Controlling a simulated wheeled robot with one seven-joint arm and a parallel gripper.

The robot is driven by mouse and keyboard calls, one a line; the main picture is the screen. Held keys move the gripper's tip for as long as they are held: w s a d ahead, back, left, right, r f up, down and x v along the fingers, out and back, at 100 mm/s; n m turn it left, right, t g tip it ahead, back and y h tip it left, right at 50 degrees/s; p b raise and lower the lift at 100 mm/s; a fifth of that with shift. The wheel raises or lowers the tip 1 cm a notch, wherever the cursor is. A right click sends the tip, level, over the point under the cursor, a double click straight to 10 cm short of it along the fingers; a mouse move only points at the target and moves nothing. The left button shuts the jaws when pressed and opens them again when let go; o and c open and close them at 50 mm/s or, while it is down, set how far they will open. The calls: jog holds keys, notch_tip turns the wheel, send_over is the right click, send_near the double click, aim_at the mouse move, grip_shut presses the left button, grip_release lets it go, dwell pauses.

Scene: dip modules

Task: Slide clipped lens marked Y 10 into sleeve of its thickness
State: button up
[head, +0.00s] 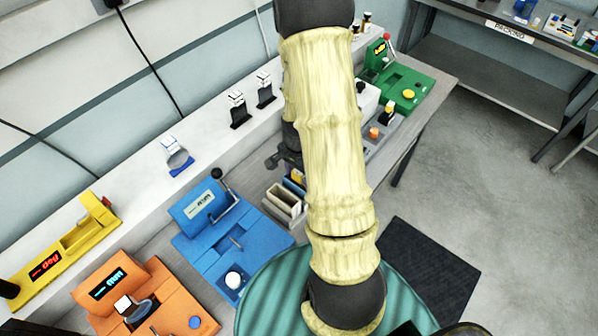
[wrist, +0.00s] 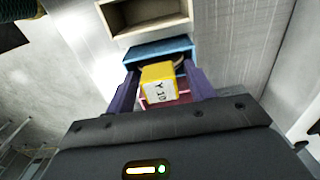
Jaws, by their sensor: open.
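The yellow clip marked Y 10 (wrist: 158,86) sits between the two purple fingers of my gripper (wrist: 162,80) in the wrist view. The fingers are open, one on each side of the clip. A curved rim, seemingly of its lens, shows behind the clip at the blue sleeve (wrist: 158,50); how deep it sits is hidden. A beige sleeve (wrist: 147,19) stands beyond the blue one, and a pinkish-red sleeve (wrist: 152,102) shows partly under the clip. In the head view the beige sleeve (head: 284,206) is seen, while my arm hides much of the gripper and clip.
A blue station (head: 215,262) with a lever and an orange station (head: 165,293) stand left of the sleeves. A yellow station (head: 75,240) is at far left, a green station (head: 405,85) beyond my arm. Clipped lenses stand on the back ledge, one blue-based (head: 180,160).

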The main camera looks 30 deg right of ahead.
jog(key=shift+r, duration=0.1)
notch_tip(320, 180, up, 12)
jog(key=b, duration=0.1)
jog(key=shift+b, duration=0.4)
dwell(0.5)
jog(key=s+a+r+n+t, duration=0.2)
jog(key=s+a+n, duration=0.4)
jog(key=a+n, duration=0.5)
jog(key=n, duration=0.3)
jog(key=shift+a+r+t, duration=0.2)
jog(key=shift+a+t, duration=0.1)
jog(key=shift+a, duration=0.1)
jog(key=shift+s, duration=0.1)
